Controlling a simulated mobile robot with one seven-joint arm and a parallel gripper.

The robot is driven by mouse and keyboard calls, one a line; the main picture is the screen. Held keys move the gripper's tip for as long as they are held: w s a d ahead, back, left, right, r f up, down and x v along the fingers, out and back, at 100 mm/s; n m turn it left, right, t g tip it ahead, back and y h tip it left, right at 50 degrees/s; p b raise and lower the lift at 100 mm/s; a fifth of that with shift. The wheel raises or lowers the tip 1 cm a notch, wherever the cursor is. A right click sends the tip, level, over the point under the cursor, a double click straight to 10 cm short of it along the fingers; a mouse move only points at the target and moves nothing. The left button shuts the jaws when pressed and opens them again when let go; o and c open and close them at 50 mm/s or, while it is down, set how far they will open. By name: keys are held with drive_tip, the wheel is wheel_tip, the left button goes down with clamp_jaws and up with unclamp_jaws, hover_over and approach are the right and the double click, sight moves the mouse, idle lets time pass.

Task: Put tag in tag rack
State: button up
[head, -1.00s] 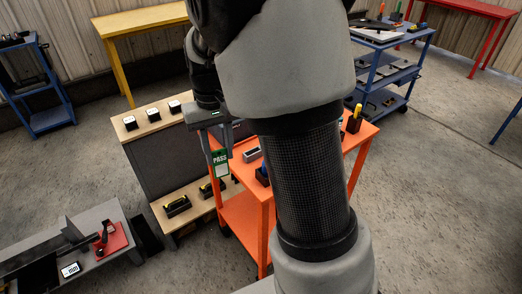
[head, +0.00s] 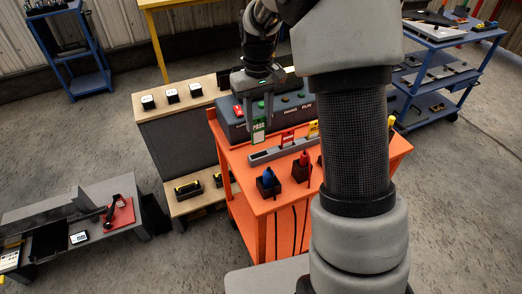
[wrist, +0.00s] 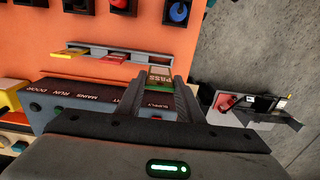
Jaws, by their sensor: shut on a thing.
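A green and white PASS tag (head: 259,131) hangs from my gripper (head: 258,112), upright, above the orange cart. In the wrist view the tag (wrist: 158,77) shows between the two fingertips, which are shut on it. The tag rack (head: 262,157) is a long grey rail on the cart top. It holds a red tag (head: 287,138) and a yellow tag (head: 312,129). The end of the rack on the left in the head view is bare. The tag is above and slightly behind that end, apart from the rack.
A grey control box (head: 232,128) with coloured buttons stands behind the rack, close to my gripper. A blue item (head: 267,177) and a red item (head: 303,159) stand in black holders in front of the rack.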

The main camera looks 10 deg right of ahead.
sight(259, 140)
wheel_tip(259, 140, down, 8)
drive_tip(key=shift+r+b, duration=0.1)
drive_tip(key=shift+b, duration=0.25)
drive_tip(key=shift+f, duration=0.2)
drive_tip(key=o, duration=1)
drive_tip(key=shift+o, duration=0.2)
